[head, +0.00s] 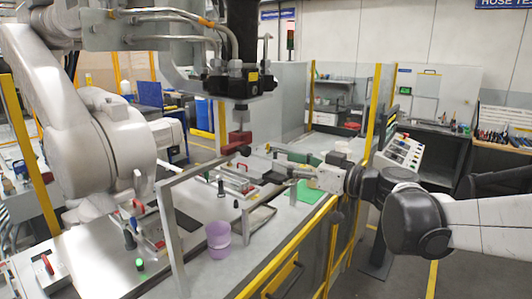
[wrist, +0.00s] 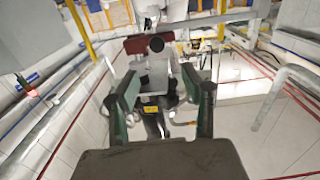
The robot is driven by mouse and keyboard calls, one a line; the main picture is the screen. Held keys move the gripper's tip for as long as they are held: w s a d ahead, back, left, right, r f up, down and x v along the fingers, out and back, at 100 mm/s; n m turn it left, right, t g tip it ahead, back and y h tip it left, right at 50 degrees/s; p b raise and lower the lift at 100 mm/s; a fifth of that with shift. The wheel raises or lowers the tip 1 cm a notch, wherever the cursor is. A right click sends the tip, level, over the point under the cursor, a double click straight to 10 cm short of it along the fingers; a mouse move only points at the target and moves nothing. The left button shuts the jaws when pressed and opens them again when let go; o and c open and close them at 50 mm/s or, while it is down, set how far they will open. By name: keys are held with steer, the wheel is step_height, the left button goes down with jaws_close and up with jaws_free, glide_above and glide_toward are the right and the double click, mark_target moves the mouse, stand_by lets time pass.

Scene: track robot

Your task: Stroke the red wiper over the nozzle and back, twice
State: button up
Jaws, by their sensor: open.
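The red wiper (head: 236,144) is a red block with a round black knob, just below the downward-pointing nozzle (head: 240,117) of the hanging tool. I cannot tell whether wiper and nozzle touch. In the wrist view the red wiper (wrist: 134,47) is beyond my fingertips, its black knob facing me. My gripper (head: 270,163) comes from the right, over the bench, to the right of the wiper and a little lower in the head view. In the wrist view my gripper (wrist: 160,78) has its two green-and-black fingers apart, with nothing clearly held between them.
A large white robot arm (head: 110,140) stands at left and carries the hanging tool (head: 238,86). A purple cup (head: 218,237) and a metal frame (head: 172,225) stand on the bench. A green mat (head: 312,191) lies below my gripper. A yellow edge (head: 290,243) bounds the bench.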

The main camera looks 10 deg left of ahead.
mark_target(248, 151)
steer(key=p+x, duration=0.1)
steer(key=x, duration=0.8)
steer(key=p+x, duration=0.1)
steer(key=x, duration=0.3)
steer(key=shift+w+a+f+p, duration=0.1)
steer(key=shift+w+a+p, duration=0.05)
steer(key=shift+w+p, duration=0.2)
jaws_close()
